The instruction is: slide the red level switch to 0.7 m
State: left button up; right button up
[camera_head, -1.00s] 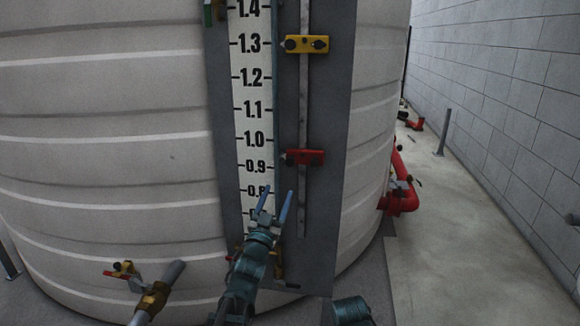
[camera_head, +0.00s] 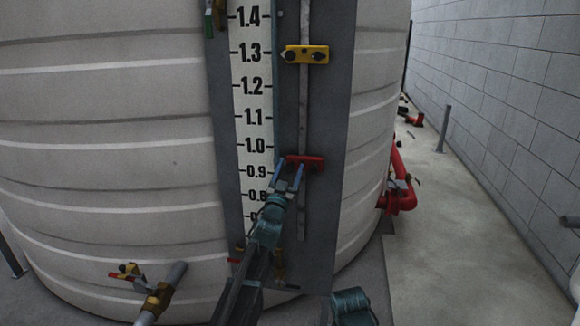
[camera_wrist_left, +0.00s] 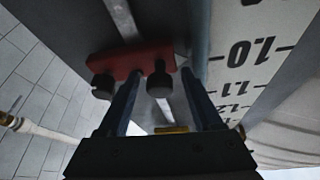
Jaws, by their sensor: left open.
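The red level switch (camera_head: 312,162) sits on a vertical metal rail (camera_head: 302,212) beside the white level scale (camera_head: 252,100), between the 0.9 and 1.0 marks. My left gripper (camera_head: 289,172) is open, its blue fingers reaching up to the switch's left part. In the left wrist view, the scale is upside down and the red switch (camera_wrist_left: 132,62) has two dark knobs. One knob (camera_wrist_left: 160,82) shows between the fingers of my left gripper (camera_wrist_left: 160,85); the other is outside the left finger. I cannot tell whether the fingers touch the switch. My right gripper is not in view.
A yellow switch (camera_head: 306,54) sits higher on the same rail, near 1.3. The large white tank (camera_head: 120,150) stands behind. A valve pipe (camera_head: 160,297) sticks out at lower left. Red piping (camera_head: 402,195) is at the right, with open floor before the block wall (camera_head: 510,90).

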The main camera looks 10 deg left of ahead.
pick_arm(q)
grip_shut()
dwell(0.3)
dwell(1.1)
